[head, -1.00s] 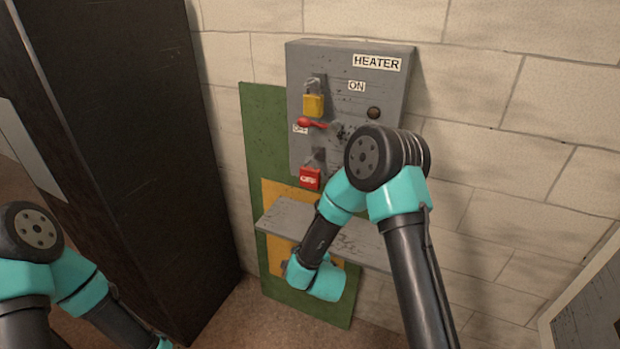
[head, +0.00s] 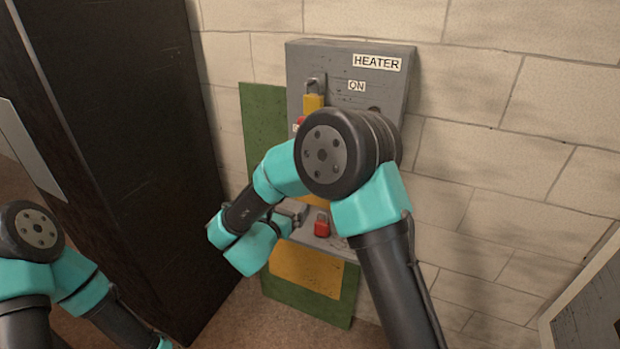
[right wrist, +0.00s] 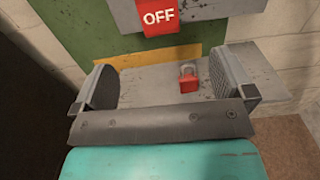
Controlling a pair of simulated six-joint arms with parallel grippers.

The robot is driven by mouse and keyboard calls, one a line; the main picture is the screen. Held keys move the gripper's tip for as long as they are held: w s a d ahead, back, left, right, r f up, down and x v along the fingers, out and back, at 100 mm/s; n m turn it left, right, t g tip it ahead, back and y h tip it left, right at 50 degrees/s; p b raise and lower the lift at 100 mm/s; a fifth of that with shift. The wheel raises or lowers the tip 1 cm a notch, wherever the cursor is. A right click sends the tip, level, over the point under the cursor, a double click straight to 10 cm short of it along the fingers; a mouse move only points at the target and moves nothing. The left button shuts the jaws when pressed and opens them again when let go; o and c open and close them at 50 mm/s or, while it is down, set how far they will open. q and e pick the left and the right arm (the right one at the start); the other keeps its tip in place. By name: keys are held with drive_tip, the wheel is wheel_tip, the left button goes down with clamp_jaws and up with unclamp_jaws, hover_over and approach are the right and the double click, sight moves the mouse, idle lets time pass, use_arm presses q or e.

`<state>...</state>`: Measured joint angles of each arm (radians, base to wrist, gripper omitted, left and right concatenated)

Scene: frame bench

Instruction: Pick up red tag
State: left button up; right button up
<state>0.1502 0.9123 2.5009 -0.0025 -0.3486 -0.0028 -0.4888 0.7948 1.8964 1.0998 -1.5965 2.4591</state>
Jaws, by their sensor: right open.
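The red tag (right wrist: 159,18) with white "OFF" lettering hangs on the grey box at the top of the right wrist view; its upper part is cut off there. In the head view my right arm hides it. My right gripper (right wrist: 168,82) is open and empty, its two fingers spread wide below the tag in the right wrist view. It also shows, partly hidden, in the head view (head: 297,212). My left arm is at the lower left of the head view, with its gripper out of sight.
A red padlock (right wrist: 188,80) rests on the grey shelf (right wrist: 140,86), appearing between my right fingers in the wrist view. The grey heater box (head: 330,66) carries a yellow lock (head: 313,104). A dark cabinet (head: 120,150) stands at left. The floor below is clear.

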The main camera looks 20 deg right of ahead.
drive_tip(key=x, duration=1.2)
drive_tip(key=shift+w, duration=0.15)
drive_tip(key=x, duration=0.5)
drive_tip(key=shift+w, duration=0.15)
idle(0.4)
